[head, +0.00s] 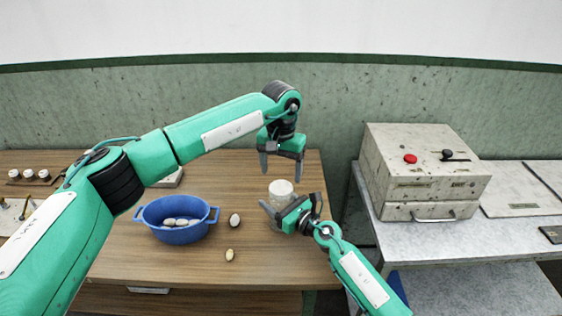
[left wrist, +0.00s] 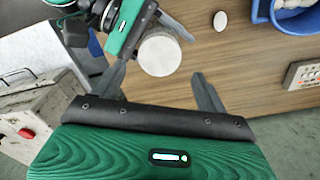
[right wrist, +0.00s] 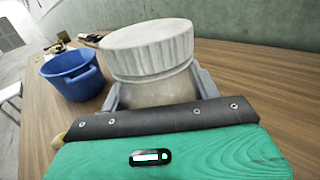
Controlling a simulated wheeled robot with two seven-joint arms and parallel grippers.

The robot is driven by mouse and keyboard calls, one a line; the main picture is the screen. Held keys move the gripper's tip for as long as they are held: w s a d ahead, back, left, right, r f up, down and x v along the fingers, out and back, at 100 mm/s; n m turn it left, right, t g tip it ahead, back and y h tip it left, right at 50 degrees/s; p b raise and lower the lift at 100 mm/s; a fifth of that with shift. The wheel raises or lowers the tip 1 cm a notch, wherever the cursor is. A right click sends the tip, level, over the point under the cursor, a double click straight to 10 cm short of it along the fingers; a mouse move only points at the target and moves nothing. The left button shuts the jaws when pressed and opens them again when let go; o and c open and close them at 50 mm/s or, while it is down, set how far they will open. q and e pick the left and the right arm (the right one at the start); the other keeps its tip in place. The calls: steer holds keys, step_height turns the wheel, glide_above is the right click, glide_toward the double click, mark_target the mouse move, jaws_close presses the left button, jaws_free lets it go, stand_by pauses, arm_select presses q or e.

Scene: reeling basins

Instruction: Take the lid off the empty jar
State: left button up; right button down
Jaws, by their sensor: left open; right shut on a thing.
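The jar (right wrist: 160,93) stands upright on the wooden table, with its pale ribbed lid (right wrist: 150,48) on top. In the head view the lid (head: 281,187) shows near the table's right side. My right gripper (right wrist: 155,92) is shut on the jar's body, below the lid. In the head view my right gripper (head: 282,213) reaches the jar from the lower right. My left gripper (head: 282,165) is open and empty, above and behind the jar, fingers pointing down. In the left wrist view the lid (left wrist: 159,53) lies beyond the open fingers of my left gripper (left wrist: 163,88).
A blue basin (head: 151,215) with several cocoons stands left of the jar. Two loose cocoons (head: 234,219) (head: 230,254) lie between them. A grey box with a red button (head: 425,170) stands on the separate right bench. Small white-topped items (head: 28,174) are at far left.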

mark_target(281, 187)
arm_select(q)
steer(key=shift+f, duration=2.7)
